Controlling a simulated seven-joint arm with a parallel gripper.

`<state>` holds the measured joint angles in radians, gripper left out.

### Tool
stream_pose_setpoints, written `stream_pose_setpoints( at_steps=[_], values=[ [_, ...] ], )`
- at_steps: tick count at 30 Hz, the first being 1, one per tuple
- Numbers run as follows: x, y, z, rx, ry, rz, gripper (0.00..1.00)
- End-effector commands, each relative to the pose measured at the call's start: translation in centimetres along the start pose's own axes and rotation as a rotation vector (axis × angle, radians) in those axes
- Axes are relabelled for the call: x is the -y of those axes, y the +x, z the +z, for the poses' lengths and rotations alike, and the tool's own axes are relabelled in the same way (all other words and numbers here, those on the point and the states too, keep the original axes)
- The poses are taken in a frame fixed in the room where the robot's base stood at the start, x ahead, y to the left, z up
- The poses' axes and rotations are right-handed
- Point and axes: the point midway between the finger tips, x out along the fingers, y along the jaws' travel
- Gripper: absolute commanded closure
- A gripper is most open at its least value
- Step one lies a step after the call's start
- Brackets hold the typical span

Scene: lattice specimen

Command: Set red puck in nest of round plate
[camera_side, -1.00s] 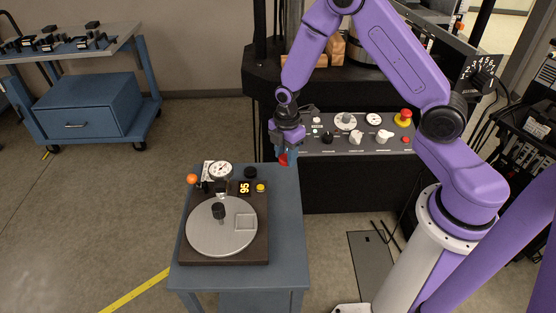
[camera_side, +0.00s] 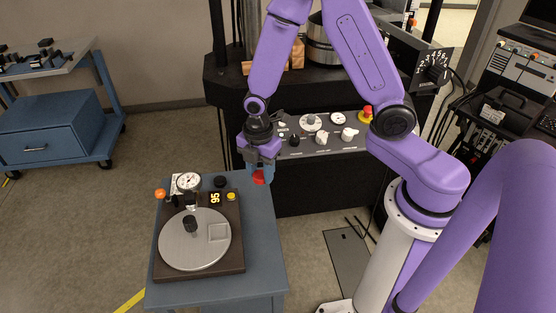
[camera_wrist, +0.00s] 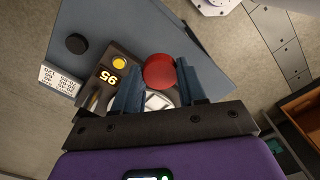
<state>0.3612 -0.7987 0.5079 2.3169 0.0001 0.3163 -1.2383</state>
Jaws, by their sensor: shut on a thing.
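The red puck (camera_side: 259,178) is held at the tip of my gripper (camera_side: 260,168), above the back right corner of the blue cart top. In the wrist view the red puck (camera_wrist: 159,71) shows at the ends of the two blue fingers (camera_wrist: 158,86). The round plate (camera_side: 180,255) is a silver disc on a dark base, to the left of my gripper and nearer the camera. The wrist view shows only a small part of the plate, between the fingers.
The dark base (camera_side: 229,262) carries a display reading 95 (camera_side: 215,198), a yellow button (camera_side: 231,196) and an orange ball (camera_side: 160,193). A dial gauge (camera_side: 188,181) and a black puck (camera_side: 220,181) stand behind. A control panel (camera_side: 330,145) rises behind my gripper. The cart's right strip (camera_side: 262,235) is bare.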

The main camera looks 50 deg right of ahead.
Motion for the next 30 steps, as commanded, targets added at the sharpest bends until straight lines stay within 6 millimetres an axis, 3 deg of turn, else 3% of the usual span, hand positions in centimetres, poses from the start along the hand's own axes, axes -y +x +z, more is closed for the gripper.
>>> stream_pose_setpoints(
  at_steps=[1, 6, 12, 18, 30],
  values=[
    [-0.8, 0.2, -2.0, 0.0, -0.05, 0.0, 0.88],
    [-2.7, 0.9, -7.8, 0.0, -0.195, -0.001, 0.88],
    [-3.5, 1.5, -12.7, 0.0, -0.313, -0.001, 0.88],
    [-3.7, 1.8, -14.5, 0.0, -0.355, -0.002, 0.88],
    [-3.7, 4.9, -14.5, 0.001, -0.356, -0.003, 0.88]
  ],
)
